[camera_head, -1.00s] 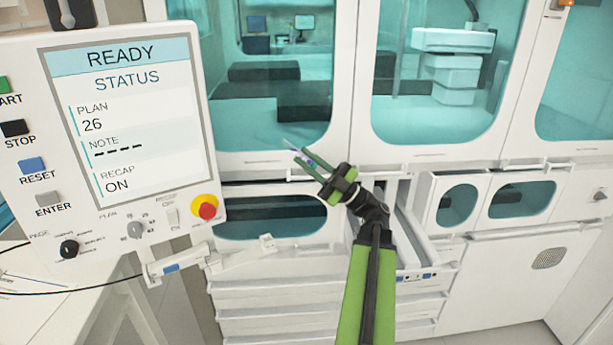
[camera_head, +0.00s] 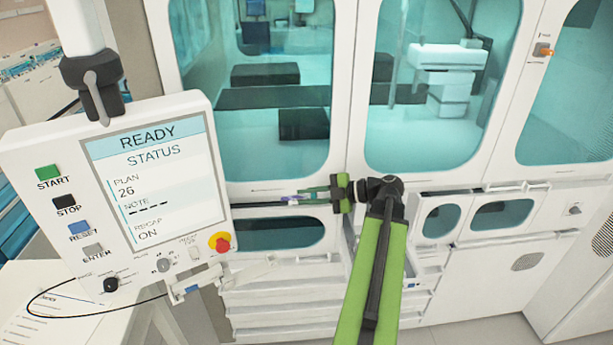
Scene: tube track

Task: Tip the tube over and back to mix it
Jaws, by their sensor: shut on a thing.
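The tube (camera_head: 292,199) is a small, pale piece with a purplish part, at the tips of my gripper in the head view. It looks to lie roughly level, pointing left. My gripper (camera_head: 309,195) has green fingers and is shut on the tube, in front of the white cabinet below the left window. The fingers hide part of the tube, and it is too small to make out its cap or contents.
A control panel (camera_head: 150,175) with a READY screen and a red knob stands close on the left. The white cabinet (camera_head: 262,272) with windows and drawers fills the back. An open drawer (camera_head: 424,278) is right of my arm. Floor shows at the bottom.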

